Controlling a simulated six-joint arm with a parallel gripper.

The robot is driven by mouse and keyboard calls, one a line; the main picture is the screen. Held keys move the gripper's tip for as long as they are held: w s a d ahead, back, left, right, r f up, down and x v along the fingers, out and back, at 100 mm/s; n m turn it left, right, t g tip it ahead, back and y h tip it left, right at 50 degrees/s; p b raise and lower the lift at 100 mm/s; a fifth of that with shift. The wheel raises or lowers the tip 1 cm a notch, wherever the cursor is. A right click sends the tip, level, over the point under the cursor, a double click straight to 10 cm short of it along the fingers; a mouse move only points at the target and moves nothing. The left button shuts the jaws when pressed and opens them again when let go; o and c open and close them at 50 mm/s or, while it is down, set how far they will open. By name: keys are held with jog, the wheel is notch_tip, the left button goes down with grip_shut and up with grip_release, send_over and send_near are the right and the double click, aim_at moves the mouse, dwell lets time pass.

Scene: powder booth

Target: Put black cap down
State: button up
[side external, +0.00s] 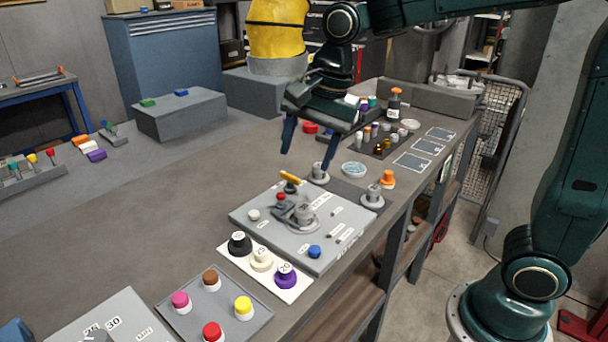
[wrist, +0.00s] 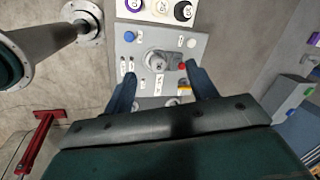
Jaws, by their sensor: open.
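The black cap (side external: 239,244) sits upright on a white card (side external: 258,284) at the left end of a row, beside a cream cap (side external: 262,259) and a purple cap (side external: 286,276). My gripper (side external: 305,160) is open and empty, raised above the bench behind the grey fixture plate (side external: 325,248). Its spread fingers (wrist: 160,75) point down over the plate in the wrist view, well apart from the black cap.
The plate carries a metal clamp (side external: 303,213) with a red knob, a yellow-handled part (side external: 290,178) and a blue knob (side external: 314,251). A tray of coloured caps (side external: 194,315) stands in front of the card. Orange-topped (side external: 387,179) and metal posts stand behind.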

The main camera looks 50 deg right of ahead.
jog(key=s+d+n+t, duration=0.1)
jog(key=s+d+n, duration=0.2)
jog(key=s+n, duration=0.3)
jog(key=s+d+n+t+h, duration=0.1)
jog(key=s+d+n, duration=0.3)
jog(key=s+n, duration=0.3)
jog(key=s, duration=0.5)
jog(key=shift+s+f+n+t, duration=0.3)
jog(key=shift+s+f+t, duration=0.05)
jog(key=shift+s+t, duration=0.05)
